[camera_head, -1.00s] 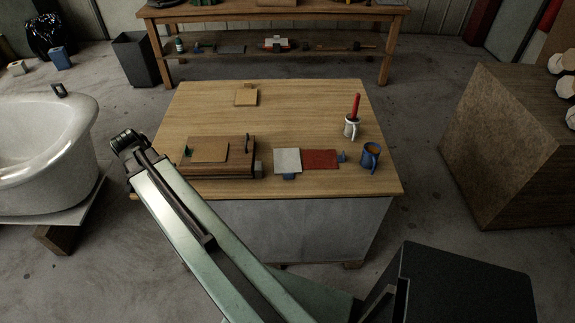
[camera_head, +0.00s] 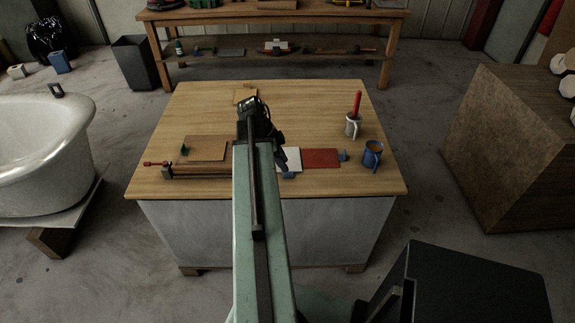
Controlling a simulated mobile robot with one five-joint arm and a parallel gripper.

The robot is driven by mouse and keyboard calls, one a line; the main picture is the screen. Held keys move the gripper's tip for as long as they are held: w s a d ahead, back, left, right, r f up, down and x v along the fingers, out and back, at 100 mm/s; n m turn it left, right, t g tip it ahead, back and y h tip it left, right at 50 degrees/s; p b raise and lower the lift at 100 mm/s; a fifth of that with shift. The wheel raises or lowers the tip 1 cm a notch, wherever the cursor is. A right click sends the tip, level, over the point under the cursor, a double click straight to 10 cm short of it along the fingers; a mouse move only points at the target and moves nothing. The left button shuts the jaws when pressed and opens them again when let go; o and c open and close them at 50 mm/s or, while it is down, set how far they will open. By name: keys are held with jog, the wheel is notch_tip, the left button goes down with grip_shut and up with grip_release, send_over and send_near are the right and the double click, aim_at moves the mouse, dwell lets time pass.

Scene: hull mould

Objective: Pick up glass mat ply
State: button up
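A pale, flat square sheet (camera_head: 291,158), which looks like the glass mat ply, lies on the wooden-topped table (camera_head: 300,110) left of a red sheet (camera_head: 321,158). My arm hides its left part. My gripper (camera_head: 268,127) is over the middle of the table, behind and left of the pale sheet in the picture. It is dark and seen from behind, so its fingers and any gap between them cannot be made out. I see nothing clearly held in it.
Left of my arm lies a brown board (camera_head: 206,148) with a red-handled tool (camera_head: 156,163) beside it. A white mug (camera_head: 352,126) holding a red-handled item and a blue mug (camera_head: 372,155) stand at right. A tan square (camera_head: 243,95) lies at the back. The table's back right is clear.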

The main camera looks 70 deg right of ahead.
jog(key=b+x, duration=0.2)
jog(key=w+b+x, duration=0.1)
jog(key=b+x, duration=0.2)
jog(key=shift+f, duration=0.15)
jog(key=shift+s+f, duration=0.15)
jog(key=shift+f, duration=0.05)
jog(key=shift+r, duration=0.25)
grip_shut()
notch_tip(320, 180, up, 10)
jog(key=p, duration=1)
